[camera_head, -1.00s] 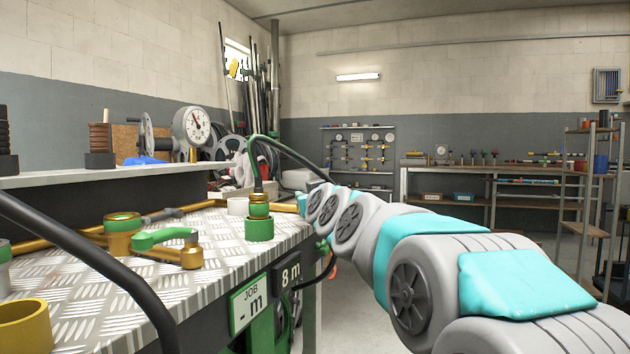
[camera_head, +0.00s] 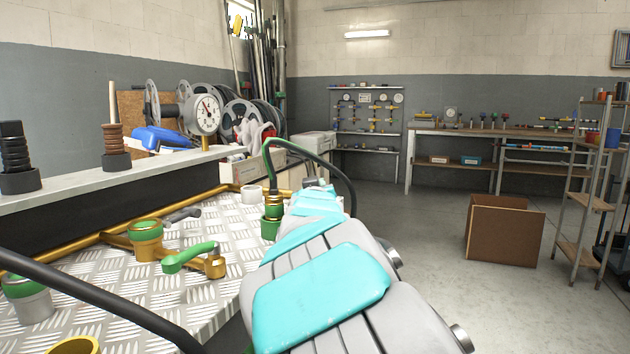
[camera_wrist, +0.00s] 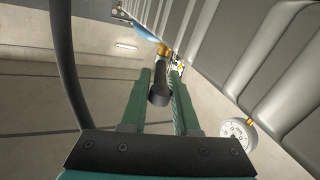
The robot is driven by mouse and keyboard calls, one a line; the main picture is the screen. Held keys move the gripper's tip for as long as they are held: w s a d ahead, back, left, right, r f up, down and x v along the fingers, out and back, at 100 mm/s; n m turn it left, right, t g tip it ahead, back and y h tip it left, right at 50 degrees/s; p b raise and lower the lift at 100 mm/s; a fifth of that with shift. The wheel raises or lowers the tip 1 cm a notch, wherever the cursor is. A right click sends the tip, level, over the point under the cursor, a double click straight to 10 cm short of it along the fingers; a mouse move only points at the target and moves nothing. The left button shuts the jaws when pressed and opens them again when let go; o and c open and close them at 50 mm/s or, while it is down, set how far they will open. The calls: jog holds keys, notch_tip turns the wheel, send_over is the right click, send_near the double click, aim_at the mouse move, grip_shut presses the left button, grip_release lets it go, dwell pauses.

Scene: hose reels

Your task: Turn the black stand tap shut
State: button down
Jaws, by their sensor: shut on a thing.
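In the wrist view my gripper (camera_wrist: 160,88) has its two green fingers on either side of a dark lever handle (camera_wrist: 159,93), which looks like the black stand tap. Its brass-coloured body (camera_wrist: 164,51) shows beyond the fingertips. The fingers are shut on the handle. In the head view my gripper and this tap are hidden behind my own arm. I cannot tell the exact angle of the handle.
A green-handled tap (camera_head: 190,257) and a dark lever (camera_head: 183,215) sit on the bench's tread plate (camera_head: 135,290). A black hose (camera_head: 100,300) crosses the front. A pressure gauge (camera_head: 205,114) stands behind. A cardboard box (camera_head: 503,230) stands on the open floor.

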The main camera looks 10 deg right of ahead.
dwell(0.4)
jog(key=c, duration=0.8)
grip_release()
jog(key=shift+c, duration=0.2)
